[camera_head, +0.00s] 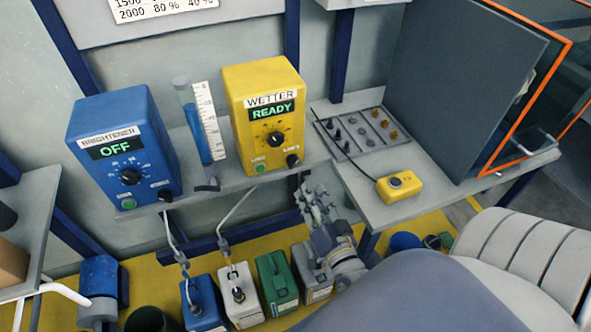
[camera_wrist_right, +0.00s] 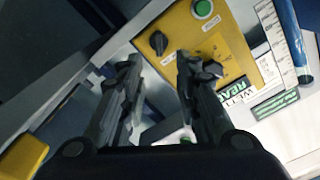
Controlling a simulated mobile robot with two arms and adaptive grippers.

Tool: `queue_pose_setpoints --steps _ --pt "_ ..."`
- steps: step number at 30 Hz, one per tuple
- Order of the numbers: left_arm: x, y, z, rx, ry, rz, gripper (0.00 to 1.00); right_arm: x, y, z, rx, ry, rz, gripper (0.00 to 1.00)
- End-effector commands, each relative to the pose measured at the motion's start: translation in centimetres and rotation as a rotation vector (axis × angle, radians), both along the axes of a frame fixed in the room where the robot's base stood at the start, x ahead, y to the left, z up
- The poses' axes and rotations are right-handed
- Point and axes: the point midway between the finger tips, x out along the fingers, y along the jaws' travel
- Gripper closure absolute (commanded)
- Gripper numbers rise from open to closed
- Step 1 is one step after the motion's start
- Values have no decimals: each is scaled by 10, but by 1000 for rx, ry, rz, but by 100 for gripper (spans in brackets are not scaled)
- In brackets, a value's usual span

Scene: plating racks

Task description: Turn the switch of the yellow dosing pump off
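The yellow dosing pump (camera_head: 262,85), labelled WETTER, stands on the shelf with its display (camera_head: 273,109) reading READY. Its small black switch (camera_head: 293,160) is at the lower right of its front, with a green button (camera_head: 258,168) at lower left. My right gripper (camera_head: 316,200) is below and slightly right of the switch. In the right wrist view the gripper (camera_wrist_right: 158,62) is open and empty. The black switch (camera_wrist_right: 158,42) shows between and just beyond its fingertips, with no visible contact. The right finger partly covers the yellow pump face (camera_wrist_right: 225,60). My left gripper is not in view.
A blue pump (camera_head: 118,130) labelled BRIGHTENER, reading OFF, stands left of a measuring cylinder (camera_head: 196,122). At right, a grey shelf (camera_head: 405,210) carries a yellow button box (camera_head: 399,186) and a grey socket panel (camera_head: 360,130). Several canisters (camera_head: 278,283) stand below.

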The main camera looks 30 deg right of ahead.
Motion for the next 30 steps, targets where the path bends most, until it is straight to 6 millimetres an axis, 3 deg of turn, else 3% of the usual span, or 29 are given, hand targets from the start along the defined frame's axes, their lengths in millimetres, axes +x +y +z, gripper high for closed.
queue_pose_setpoints --steps 18,30 --pt "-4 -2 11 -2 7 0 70 86 -20 0 -1 1 2 70" --pt "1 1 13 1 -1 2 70 103 -24 -1 -1 3 1 70"
